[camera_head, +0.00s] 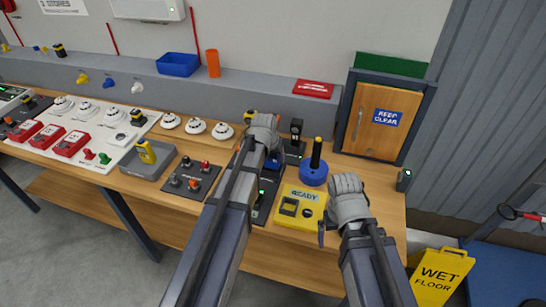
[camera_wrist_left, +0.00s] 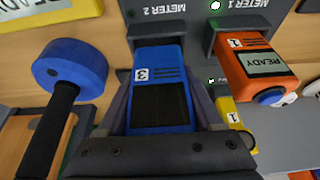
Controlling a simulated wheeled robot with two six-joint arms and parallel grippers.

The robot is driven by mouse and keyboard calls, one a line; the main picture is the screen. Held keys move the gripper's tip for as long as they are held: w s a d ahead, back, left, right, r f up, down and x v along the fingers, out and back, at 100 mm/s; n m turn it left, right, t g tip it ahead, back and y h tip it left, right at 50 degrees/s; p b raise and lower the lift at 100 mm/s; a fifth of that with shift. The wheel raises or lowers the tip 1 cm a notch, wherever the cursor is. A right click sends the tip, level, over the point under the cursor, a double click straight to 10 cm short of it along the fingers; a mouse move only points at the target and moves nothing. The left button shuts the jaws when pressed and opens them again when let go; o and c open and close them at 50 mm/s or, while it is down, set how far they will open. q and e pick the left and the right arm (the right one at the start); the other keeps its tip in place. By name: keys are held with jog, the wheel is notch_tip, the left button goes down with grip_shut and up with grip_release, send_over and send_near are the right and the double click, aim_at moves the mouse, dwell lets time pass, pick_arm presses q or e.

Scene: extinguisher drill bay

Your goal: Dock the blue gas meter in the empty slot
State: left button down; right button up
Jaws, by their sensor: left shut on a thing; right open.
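The blue gas meter (camera_wrist_left: 158,75), marked 3, is between the fingers of my left gripper (camera_wrist_left: 160,115), which is shut on it. A bit of its blue also shows in the head view (camera_head: 273,162). Its far end is at the METER 2 place of the dark dock (camera_wrist_left: 180,13); I cannot tell whether it is seated. An orange meter (camera_wrist_left: 252,62), marked 1 and reading READY, sits at the METER 1 place. My left arm hides much of the dock (camera_head: 262,208) in the head view. My right gripper (camera_head: 328,228) is open beside the yellow READY box.
The yellow READY box (camera_head: 289,221) and a blue round base with a black handle (camera_head: 313,174) stand right of the dock. A dark button panel (camera_head: 191,182) lies left. A yellow item (camera_wrist_left: 228,112) is partly hidden beside the blue meter.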

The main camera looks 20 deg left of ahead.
pick_arm(q)
jog(key=shift+f+b, duration=0.8)
dwell(0.5)
jog(key=shift+r, duration=0.1)
jog(key=shift+r+p, duration=2.45)
jog(key=shift+p, duration=0.1)
jog(key=shift+r, duration=0.1)
notch_tip(320, 180, up, 7)
jog(key=p, duration=0.7)
jog(key=shift+r+p, duration=0.15)
jog(key=shift+p, duration=0.15)
notch_tip(320, 180, down, 8)
jog(key=b, duration=0.7)
jog(key=shift+r+b, duration=0.15)
jog(key=shift+b, duration=0.2)
jog(key=shift+f+b, duration=1.7)
jog(key=shift+f+b, duration=0.75)
